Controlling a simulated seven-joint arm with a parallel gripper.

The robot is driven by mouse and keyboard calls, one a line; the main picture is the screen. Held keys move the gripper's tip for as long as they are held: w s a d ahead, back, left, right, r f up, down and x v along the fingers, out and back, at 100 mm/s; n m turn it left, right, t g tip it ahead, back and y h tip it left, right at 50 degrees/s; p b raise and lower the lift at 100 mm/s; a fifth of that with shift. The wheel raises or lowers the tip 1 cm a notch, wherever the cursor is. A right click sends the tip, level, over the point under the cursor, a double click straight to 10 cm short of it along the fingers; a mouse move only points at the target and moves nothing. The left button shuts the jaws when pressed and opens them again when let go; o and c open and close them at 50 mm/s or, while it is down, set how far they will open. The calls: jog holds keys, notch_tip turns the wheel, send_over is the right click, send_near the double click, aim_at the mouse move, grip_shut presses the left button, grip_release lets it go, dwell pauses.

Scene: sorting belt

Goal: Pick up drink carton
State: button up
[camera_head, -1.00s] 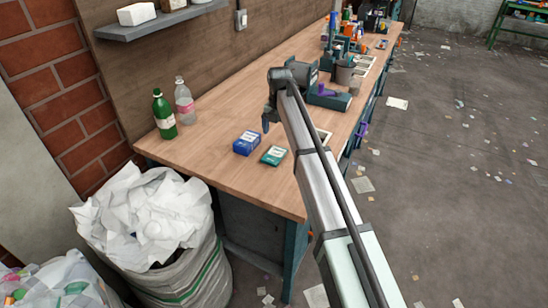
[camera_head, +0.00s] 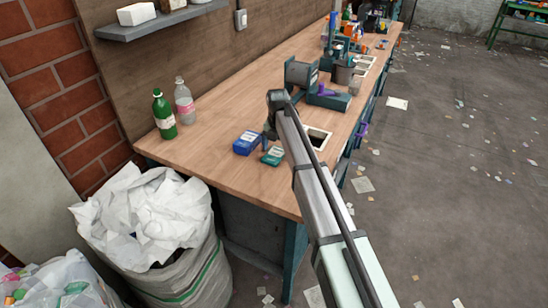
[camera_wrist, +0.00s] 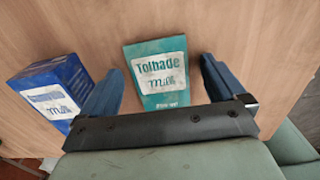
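A teal carton marked "Tolhade milk" (camera_wrist: 160,72) lies flat on the wooden bench; it also shows in the head view (camera_head: 272,157), partly hidden by my gripper. A blue milk carton (camera_head: 247,143) lies to its left; in the wrist view (camera_wrist: 52,90) it is close to the outside of my left finger. My gripper (camera_wrist: 162,64) is open, with one blue finger on either side of the teal carton in the picture. Nothing is held. Whether the fingers are level with the carton or above it I cannot tell. In the head view my gripper (camera_head: 267,138) is low by the cartons.
Behind my arm are a square opening (camera_head: 318,138) and a teal device (camera_head: 328,98). A sack of white paper (camera_head: 150,225) stands before the bench.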

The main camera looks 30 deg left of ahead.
aim_at(277, 151)
jog(key=c, duration=1.1)
notch_tip(277, 151, up, 9)
jog(key=w+d+m+t, duration=0.1)
jog(key=w+d+t, duration=0.1)
jog(key=w+d, duration=0.5)
jog(key=w+t, duration=0.1)
jog(key=w, duration=0.2)
jog(key=w+d+r+t, duration=0.1)
jog(key=w, duration=0.2)
jog(key=w+d+r+n+t, duration=0.1)
jog(key=w, duration=0.2)
jog(key=shift+r+t, duration=0.2)
jog(key=shift+t, duration=0.2)
